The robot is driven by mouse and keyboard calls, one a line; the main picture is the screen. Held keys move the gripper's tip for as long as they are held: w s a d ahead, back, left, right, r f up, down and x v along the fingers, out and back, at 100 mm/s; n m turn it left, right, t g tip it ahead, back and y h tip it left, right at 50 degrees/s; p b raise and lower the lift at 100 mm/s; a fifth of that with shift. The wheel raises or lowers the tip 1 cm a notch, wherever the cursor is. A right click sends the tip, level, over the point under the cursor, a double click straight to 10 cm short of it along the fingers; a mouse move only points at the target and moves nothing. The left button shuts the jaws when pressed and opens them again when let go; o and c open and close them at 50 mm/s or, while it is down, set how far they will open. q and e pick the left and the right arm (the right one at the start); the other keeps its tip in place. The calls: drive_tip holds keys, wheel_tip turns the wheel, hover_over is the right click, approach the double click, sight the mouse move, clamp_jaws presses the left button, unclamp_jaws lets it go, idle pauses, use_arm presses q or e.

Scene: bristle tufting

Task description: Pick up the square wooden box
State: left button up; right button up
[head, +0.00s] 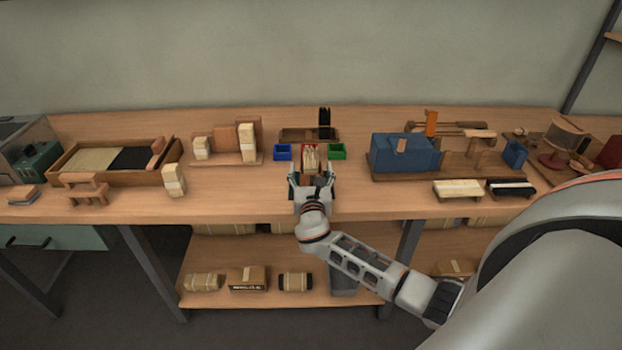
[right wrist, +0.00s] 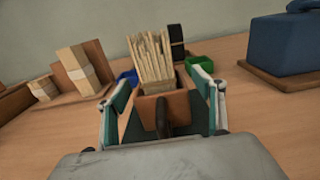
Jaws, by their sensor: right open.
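The square wooden box (right wrist: 182,108) is orange-brown and holds a bunch of pale thin sticks (right wrist: 152,60) that stand up out of it. In the head view the box (head: 311,177) is small, near the front middle of the table. My right gripper (head: 311,181) is open, with one finger on each side of the box. In the right wrist view a gap shows at the left finger; I cannot tell whether the right finger touches. A dark upright piece (right wrist: 163,118) hides part of the box's near face. My left gripper is not in view.
Behind the box are a blue bin (head: 283,152), a green bin (head: 337,151) and a stand with a black block (head: 324,123). A large blue block (head: 404,152) stands to the right. Pale blocks (head: 247,143) stand to the left.

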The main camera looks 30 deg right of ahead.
drive_tip(key=c, duration=1.3)
drive_tip(key=shift+r, duration=0.2)
drive_tip(key=shift+r, duration=0.2)
wheel_tip(320, 180, up, 19)
drive_tip(key=p, duration=0.4)
drive_tip(key=shift+r+p, duration=0.2)
drive_tip(key=shift+p, duration=0.1)
